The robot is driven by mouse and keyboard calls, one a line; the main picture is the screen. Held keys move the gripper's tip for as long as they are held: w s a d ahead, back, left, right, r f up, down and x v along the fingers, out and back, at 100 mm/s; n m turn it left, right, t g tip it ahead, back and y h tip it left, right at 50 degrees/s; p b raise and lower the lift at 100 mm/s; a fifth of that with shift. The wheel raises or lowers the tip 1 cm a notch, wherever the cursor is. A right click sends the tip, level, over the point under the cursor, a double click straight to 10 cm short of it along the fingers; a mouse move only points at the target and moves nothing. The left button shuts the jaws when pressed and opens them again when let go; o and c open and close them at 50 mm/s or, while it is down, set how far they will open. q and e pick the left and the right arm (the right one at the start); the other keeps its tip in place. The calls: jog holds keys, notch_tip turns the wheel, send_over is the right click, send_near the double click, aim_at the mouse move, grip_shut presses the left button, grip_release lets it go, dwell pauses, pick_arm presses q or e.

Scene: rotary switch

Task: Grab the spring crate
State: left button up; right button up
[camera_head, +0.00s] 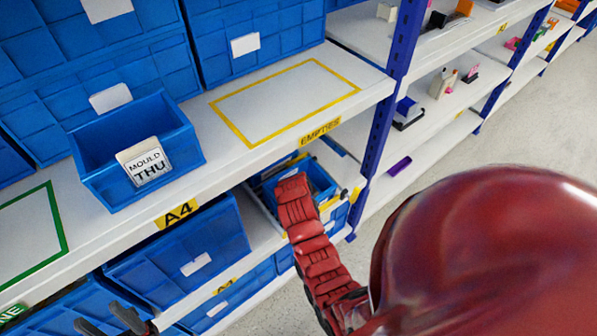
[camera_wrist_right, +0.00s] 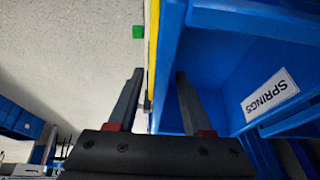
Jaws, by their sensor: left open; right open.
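The spring crate (camera_wrist_right: 212,55) is blue with a white label reading SPRINGS and fills the right of the right wrist view. My right gripper (camera_wrist_right: 156,85) is open there. One finger lies outside the crate's side wall and the other over its blue inside, with the rim between them; contact cannot be told. In the head view my red right arm reaches over a blue crate (camera_head: 322,180) on the lower shelf; its label is hidden. The right gripper is hidden there. My left gripper (camera_head: 106,320) is open and empty at the bottom left.
A small blue crate with a MOULD THU card (camera_head: 145,160) stands on the upper shelf. Beside it is a bare yellow-outlined area (camera_head: 285,100) marked EMPTIES. A blue upright (camera_head: 385,110) stands right of the lower crate. Other blue crates (camera_head: 180,250) fill the lower left.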

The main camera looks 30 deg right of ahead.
jog(key=shift+x, duration=0.85)
grip_shut()
dwell(0.8)
